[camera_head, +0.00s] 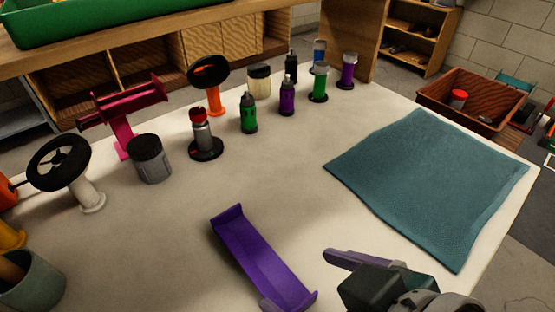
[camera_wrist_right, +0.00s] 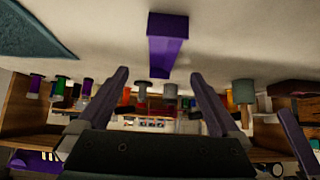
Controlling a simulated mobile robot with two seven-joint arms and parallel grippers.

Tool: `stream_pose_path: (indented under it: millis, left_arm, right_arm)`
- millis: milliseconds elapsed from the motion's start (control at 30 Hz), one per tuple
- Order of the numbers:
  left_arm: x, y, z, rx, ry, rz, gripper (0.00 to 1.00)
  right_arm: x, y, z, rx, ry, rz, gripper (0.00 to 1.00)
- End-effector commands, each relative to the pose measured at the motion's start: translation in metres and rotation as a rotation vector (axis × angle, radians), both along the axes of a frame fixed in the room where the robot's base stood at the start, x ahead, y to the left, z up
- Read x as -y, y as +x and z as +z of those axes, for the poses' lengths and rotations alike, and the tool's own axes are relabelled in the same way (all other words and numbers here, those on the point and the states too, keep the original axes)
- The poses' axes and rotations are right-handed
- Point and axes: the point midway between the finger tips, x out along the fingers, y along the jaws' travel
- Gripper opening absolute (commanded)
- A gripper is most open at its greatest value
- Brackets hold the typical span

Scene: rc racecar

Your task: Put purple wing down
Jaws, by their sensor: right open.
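The purple wing (camera_head: 262,258) is a long shallow channel with raised end plates. It lies on the pale tabletop at the lower middle of the head view, and its near end meets the bottom edge. My right gripper (camera_head: 345,262) is at the lower right, to the right of the wing and apart from it; one finger shows. In the right wrist view the wing (camera_wrist_right: 167,45) lies beyond my right gripper's spread fingers (camera_wrist_right: 160,78), with nothing between them. A finger-like piece at that view's right edge may be my left gripper (camera_wrist_right: 296,140); its opening cannot be told.
A teal mat (camera_head: 430,180) covers the table's right side. Several bottles, including a green one (camera_head: 249,113), stand at the back. A pink wing on a stand (camera_head: 122,110), steering wheels (camera_head: 62,165) and a grey jar (camera_head: 149,160) are at left. The table between is clear.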

Motion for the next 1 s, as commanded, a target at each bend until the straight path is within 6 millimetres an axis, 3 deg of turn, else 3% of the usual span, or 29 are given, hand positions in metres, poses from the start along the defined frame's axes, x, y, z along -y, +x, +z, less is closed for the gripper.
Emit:
stream_pose_path:
  millis: [633,1000]
  left_arm:
    - [0.001,0.0,-0.041,0.0,-0.003,-0.001,0.5]
    - [0.001,0.0,-0.043,0.001,-0.002,-0.001,0.5]
  right_arm:
    - [-0.042,0.044,-0.065,0.003,0.003,0.001,1.0]
    - [-0.046,0.05,-0.07,0.002,0.002,0.001,0.98]
